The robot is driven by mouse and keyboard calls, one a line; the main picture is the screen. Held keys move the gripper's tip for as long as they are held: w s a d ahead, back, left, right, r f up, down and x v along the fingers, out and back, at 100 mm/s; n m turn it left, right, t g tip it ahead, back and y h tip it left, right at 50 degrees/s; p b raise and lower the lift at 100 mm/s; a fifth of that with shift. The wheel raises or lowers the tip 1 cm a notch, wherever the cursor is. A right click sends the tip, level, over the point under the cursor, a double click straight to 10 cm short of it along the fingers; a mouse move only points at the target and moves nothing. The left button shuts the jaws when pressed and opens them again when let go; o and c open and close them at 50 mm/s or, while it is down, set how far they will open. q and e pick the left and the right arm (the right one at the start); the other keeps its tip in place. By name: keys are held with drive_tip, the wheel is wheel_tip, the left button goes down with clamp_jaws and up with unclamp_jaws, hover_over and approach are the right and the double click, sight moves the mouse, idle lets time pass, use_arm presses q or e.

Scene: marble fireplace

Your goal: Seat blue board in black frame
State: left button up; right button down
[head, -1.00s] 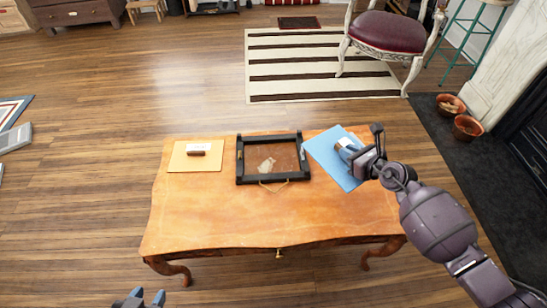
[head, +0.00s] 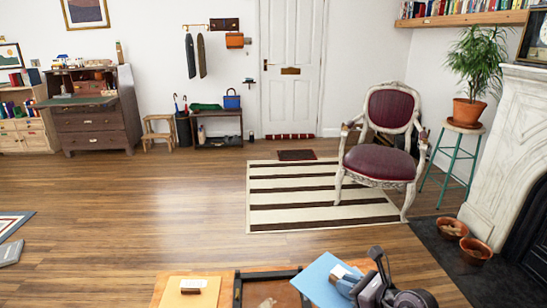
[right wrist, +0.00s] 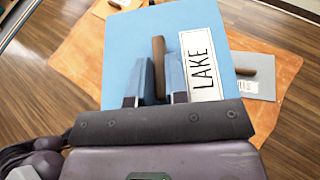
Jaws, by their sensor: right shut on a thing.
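The blue board (head: 314,275) is at the bottom of the head view, right of the black frame (head: 270,274). My right gripper (head: 343,277) is at the board. In the right wrist view, the right gripper (right wrist: 158,82) is shut on the brown handle (right wrist: 158,55) on the face of the blue board (right wrist: 122,50). A white label reading "LAKE" (right wrist: 202,65) is beside the handle. The frame is largely cut off by the lower edge of the head view; only its far part shows. My left gripper is out of view.
A yellow board (head: 184,293) with a dark handle lies on the wooden table (head: 160,287), left of the frame. In the wrist view a grey board (right wrist: 262,88) with a handle lies on the table. A red chair (head: 380,160) stands beyond, on a striped rug (head: 290,215).

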use_arm(q)
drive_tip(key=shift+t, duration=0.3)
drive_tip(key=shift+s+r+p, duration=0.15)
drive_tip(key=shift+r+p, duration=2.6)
drive_tip(key=shift+p, duration=0.15)
use_arm(e)
drive_tip(key=s+d+r+n+g+y, duration=0.2)
drive_tip(key=s+d+r, duration=0.1)
drive_tip(key=s+r, duration=1.4)
drive_tip(key=shift+r, duration=1.1)
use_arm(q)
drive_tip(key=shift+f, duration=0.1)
use_arm(e)
drive_tip(key=shift+n, duration=0.3)
